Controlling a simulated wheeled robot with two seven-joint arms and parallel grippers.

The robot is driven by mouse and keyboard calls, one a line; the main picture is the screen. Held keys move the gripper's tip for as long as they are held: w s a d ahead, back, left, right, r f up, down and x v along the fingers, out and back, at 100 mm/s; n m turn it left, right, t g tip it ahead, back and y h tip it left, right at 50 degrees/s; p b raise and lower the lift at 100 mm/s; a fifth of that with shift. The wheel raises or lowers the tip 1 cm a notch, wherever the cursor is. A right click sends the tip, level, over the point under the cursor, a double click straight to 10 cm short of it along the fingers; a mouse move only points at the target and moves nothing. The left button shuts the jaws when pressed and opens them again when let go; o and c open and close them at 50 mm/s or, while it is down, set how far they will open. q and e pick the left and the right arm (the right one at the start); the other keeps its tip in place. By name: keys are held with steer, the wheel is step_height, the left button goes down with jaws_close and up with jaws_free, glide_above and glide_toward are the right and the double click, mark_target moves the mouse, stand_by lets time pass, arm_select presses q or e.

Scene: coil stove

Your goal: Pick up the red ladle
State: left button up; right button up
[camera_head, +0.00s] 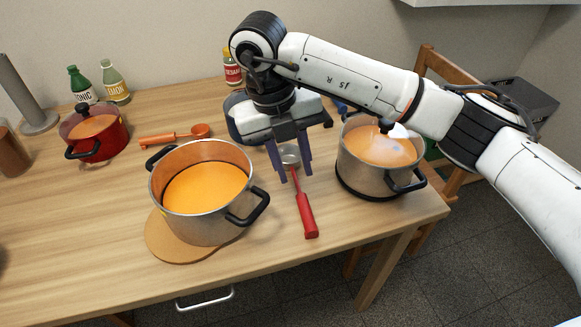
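The red ladle (305,214) lies on the wooden table between the two steel pots. Its red handle points toward the table's front edge and its grey bowl is at the far end. My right gripper (293,178) hangs over the bowl end with its two dark fingers spread apart, one on each side of the ladle. I see nothing held between them. Whether the fingers touch the table is unclear. My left gripper is not in view.
A large open pot of orange soup (205,228) stands on a round cork mat (163,246) to the left. A lidded steel pot (370,179) stands close on the right. An orange ladle (160,140), a red pot (105,142) and bottles (115,84) are farther back.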

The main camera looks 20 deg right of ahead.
mark_target(302, 198)
steer(key=f, duration=0.3)
steer(key=shift+s+d+f, duration=0.2)
steer(key=shift+s+d, duration=0.15)
steer(key=shift+s, duration=0.05)
steer(key=shift+w+d+f, duration=0.1)
steer(key=shift+d+f, duration=0.15)
steer(key=shift+f, duration=1.15)
steer(key=shift+w+d+f, duration=0.1)
steer(key=shift+d+f, duration=0.1)
steer(key=shift+f, duration=1.15)
jaws_close()
